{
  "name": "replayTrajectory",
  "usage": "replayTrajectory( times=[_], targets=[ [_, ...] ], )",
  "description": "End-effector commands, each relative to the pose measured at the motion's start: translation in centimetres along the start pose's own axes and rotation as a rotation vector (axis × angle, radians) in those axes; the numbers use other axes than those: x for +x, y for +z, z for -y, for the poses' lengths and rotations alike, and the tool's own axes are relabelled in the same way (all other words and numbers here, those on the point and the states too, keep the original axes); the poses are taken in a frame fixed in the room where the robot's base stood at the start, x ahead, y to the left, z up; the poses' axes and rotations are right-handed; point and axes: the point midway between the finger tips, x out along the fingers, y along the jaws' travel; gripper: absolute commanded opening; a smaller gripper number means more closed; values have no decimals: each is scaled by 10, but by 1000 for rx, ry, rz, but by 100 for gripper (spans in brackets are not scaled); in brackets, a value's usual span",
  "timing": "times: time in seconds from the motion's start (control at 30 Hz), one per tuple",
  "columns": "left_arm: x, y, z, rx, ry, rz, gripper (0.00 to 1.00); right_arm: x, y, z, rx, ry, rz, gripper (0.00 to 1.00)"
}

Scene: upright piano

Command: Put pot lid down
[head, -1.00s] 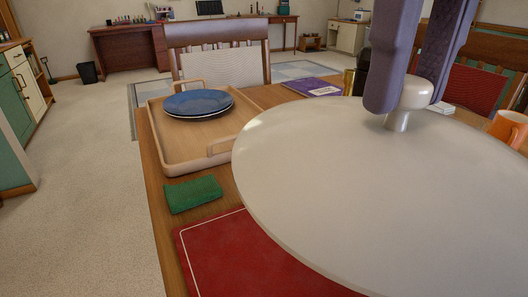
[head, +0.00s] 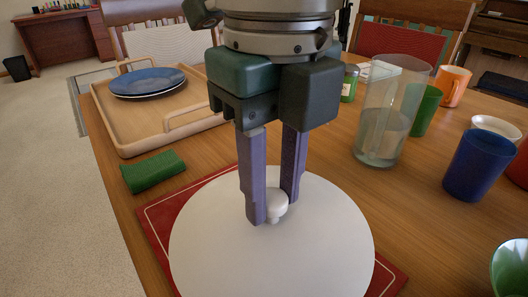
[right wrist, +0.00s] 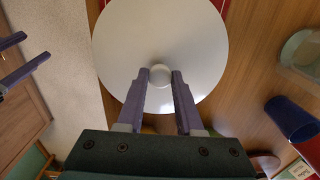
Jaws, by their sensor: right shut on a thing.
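The pot lid (head: 270,255) is a large white disc with a round white knob (head: 276,205). It is level over the red placemat (head: 158,222) and covers most of it. My right gripper (head: 267,212) points down with its two purple fingers on either side of the knob, shut on it. The right wrist view shows the lid (right wrist: 160,35) with the knob (right wrist: 160,76) between the fingertips. I cannot tell whether the lid touches the mat. My left gripper (right wrist: 35,46) shows at the left edge of the right wrist view, its fingers apart and empty.
A wooden tray (head: 135,132) with blue plates (head: 147,82) and a green cloth (head: 152,171) lie left of the lid. A clear pitcher (head: 390,115), blue cup (head: 478,165), green cup (head: 425,108) and orange mug (head: 453,85) stand right. Bare tabletop separates the lid from them.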

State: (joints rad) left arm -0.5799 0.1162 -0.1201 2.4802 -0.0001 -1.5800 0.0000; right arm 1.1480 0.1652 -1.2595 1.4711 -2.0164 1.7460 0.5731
Motion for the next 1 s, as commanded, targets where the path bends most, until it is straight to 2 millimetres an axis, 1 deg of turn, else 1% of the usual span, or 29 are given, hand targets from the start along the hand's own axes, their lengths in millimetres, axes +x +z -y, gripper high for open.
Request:
replayTrajectory(
  times=[0.17, 0.3, 0.37, 0.43, 0.63, 0.77, 0.8, 1.0],
  targets=[
    [2, 1, 0, 0, 0, 0, 50, 13, 0, 0, -1, 1, 0, 0],
    [7, 2, 0, 1, -1, 0, 50, 36, 0, -1, 0, 1, -2, 0],
    [8, 2, 0, 2, -1, 0, 50, 44, 0, 0, 0, 1, -2, 0],
    [8, 2, 0, 3, -2, 0, 50, 46, 0, 0, -2, 1, 1, 0],
    [7, 3, 2, 6, -5, 1, 50, 45, 0, 0, -2, 0, 2, 0],
    [12, 4, 2, 7, -6, 1, 50, 50, 0, 0, -2, 0, 2, 0],
    [10, 4, 2, 7, -6, 1, 50, 49, 0, 0, -1, 0, 0, 40],
    [10, 4, 2, 7, -6, 1, 50, 49, 0, 0, -1, 0, 0, 62]
  ],
)
